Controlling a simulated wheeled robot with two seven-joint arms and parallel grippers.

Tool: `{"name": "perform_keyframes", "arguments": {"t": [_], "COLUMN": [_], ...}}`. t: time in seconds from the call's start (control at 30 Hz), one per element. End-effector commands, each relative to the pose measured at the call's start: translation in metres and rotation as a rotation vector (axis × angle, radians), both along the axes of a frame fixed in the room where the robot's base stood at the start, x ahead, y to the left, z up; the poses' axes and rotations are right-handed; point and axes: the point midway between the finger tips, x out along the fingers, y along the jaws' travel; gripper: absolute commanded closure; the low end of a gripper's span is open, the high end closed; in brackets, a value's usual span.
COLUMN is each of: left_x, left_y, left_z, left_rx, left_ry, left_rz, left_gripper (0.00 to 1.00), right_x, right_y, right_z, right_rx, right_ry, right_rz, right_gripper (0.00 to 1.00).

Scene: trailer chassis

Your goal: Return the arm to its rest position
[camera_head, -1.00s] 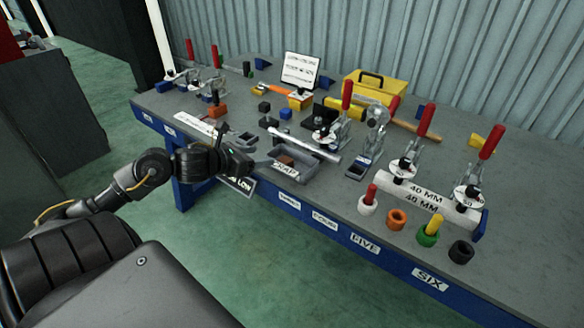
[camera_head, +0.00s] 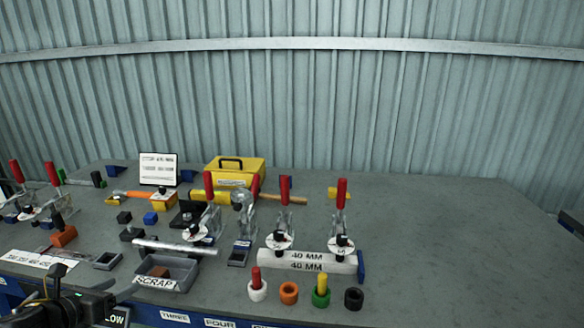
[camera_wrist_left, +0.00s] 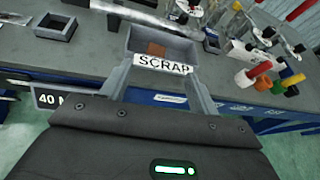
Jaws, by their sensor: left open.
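My left gripper (camera_head: 122,297) is at the bottom left of the head view, in front of the bench's front edge near the scrap tray. In the left wrist view its two grey fingers (camera_wrist_left: 162,84) are spread apart with nothing held between them. The grey scrap tray (camera_head: 183,284) stands at the bench's front edge with a small brown block (camera_head: 160,271) in it. The tray also shows just beyond the fingertips in the left wrist view (camera_wrist_left: 193,51). I cannot tell whether they touch. Most of the left arm is out of the head view. My right gripper is not in view.
The bench (camera_head: 440,240) holds several red-handled clamps, a 40 MM bar (camera_head: 307,262), a yellow toolbox (camera_head: 235,171) and several coloured rings near the front. A small grey bin (camera_head: 107,261) sits left of the tray. The bench's right side is clear.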

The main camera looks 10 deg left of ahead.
Motion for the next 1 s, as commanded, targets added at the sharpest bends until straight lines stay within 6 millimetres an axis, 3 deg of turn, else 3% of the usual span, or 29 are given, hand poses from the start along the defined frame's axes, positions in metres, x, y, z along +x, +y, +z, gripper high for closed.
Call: {"name": "perform_keyframes", "arguments": {"t": [0.17,0.3,0.5,0.7,0.87,1.0], "left_x": [-0.036,-0.087,-0.15,-0.198,-0.232,-0.218], "left_y": [-0.028,-0.072,-0.134,-0.19,-0.234,-0.229], "left_z": [-0.074,-0.138,-0.185,-0.203,-0.206,-0.251], "left_rx": [-0.511,-1.061,-1.566,-1.854,-1.994,-1.956], "left_ry": [0.117,0.223,0.296,0.32,0.316,0.31], "left_rz": [0.387,0.867,1.428,1.887,2.237,2.229], "left_gripper": [0.39,0.39,0.39,0.39,0.39,0.39], "right_x": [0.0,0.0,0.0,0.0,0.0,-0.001], "right_y": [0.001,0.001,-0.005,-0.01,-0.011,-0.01], "right_z": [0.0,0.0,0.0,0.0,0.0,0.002], "right_rx": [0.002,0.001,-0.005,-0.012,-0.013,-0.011], "right_ry": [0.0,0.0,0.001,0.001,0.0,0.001], "right_rz": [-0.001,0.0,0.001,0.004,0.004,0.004], "right_gripper": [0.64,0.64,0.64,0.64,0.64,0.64]}}
